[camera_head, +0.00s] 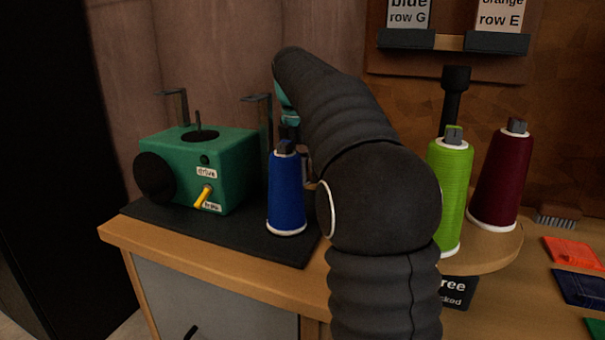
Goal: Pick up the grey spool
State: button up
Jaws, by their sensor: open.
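I cannot make out a grey spool in the head view; my arm covers the middle of the scene and may hide it. My gripper (291,131) points down just behind the blue spool (286,196), mostly hidden by that spool and my arm. The little of it that shows is open, and I see nothing held in it. The blue spool stands upright on the dark mat (165,225), right of the green machine.
The green machine (228,165) with a yellow lever stands on the mat at left. A lime spool (451,190) and a maroon spool (501,180) stand upright on a round wooden platform (500,252) at right. A brush (558,216) and coloured cards (573,252) lie farther right.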

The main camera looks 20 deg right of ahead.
jog(key=shift+f, duration=0.1)
jog(key=c, duration=0.8)
jog(key=shift+c, duration=0.5)
